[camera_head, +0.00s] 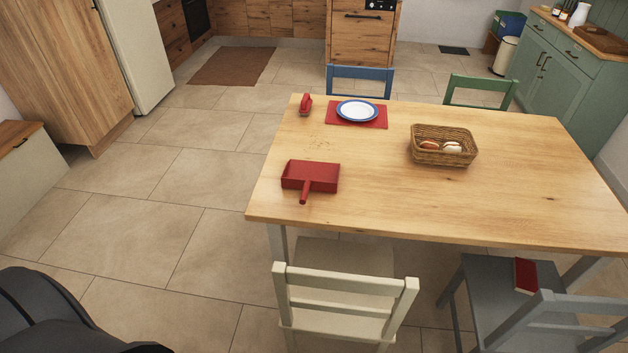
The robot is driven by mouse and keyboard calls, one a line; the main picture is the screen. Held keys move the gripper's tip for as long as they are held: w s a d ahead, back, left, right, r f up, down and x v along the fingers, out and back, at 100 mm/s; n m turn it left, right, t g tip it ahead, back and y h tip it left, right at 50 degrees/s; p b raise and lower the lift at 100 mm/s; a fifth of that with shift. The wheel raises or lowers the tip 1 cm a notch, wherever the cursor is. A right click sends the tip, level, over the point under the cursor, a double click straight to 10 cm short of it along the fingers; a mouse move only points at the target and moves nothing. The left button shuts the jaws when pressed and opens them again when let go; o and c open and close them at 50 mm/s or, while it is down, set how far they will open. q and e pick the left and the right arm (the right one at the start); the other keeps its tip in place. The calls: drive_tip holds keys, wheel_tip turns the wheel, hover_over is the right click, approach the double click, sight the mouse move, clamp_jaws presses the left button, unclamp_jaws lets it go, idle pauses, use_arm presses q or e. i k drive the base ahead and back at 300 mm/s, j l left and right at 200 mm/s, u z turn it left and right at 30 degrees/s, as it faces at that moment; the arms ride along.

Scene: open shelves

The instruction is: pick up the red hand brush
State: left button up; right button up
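The red hand brush (306,104) is a small red object on the wooden table (520,205), near its far left corner. It lies just left of a red placemat (378,120) that bears a white plate with a blue rim (357,111). A red dustpan (311,178) lies nearer on the same table, by the left edge, with its handle toward me. Some crumbs (320,144) lie between brush and dustpan. Neither gripper shows; only a dark part of my own body is at the lower left.
A wicker basket (445,154) with bread stands right of the table's middle. A cream chair (345,310) and a grey chair (505,285) with a red book (525,276) stand at the near side. Blue (360,72) and green (480,85) chairs stand behind. The floor (140,215) left of the table is clear.

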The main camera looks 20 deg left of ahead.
sight(306, 102)
drive_tip(key=j+u, duration=0.1)
drive_tip(key=u, duration=1.75)
drive_tip(key=i+j+u, duration=0.25)
drive_tip(key=i, duration=0.6)
drive_tip(key=i+u, duration=0.3)
drive_tip(key=i, duration=0.55)
drive_tip(key=i+l+z, duration=0.15)
drive_tip(key=i+z, duration=0.25)
drive_tip(key=i, duration=0.2)
drive_tip(key=i+z, duration=0.4)
drive_tip(key=i, duration=0.25)
drive_tip(key=i+j+z, duration=0.25)
drive_tip(key=i+z, duration=0.15)
drive_tip(key=i, duration=0.2)
drive_tip(key=i+z, duration=0.3)
drive_tip(key=z, duration=0.15)
drive_tip(key=i+j+z, duration=0.1)
drive_tip(key=i+z, duration=0.15)
drive_tip(key=z, duration=0.2)
drive_tip(key=i+j+z, duration=0.2)
drive_tip(key=z, duration=0.25)
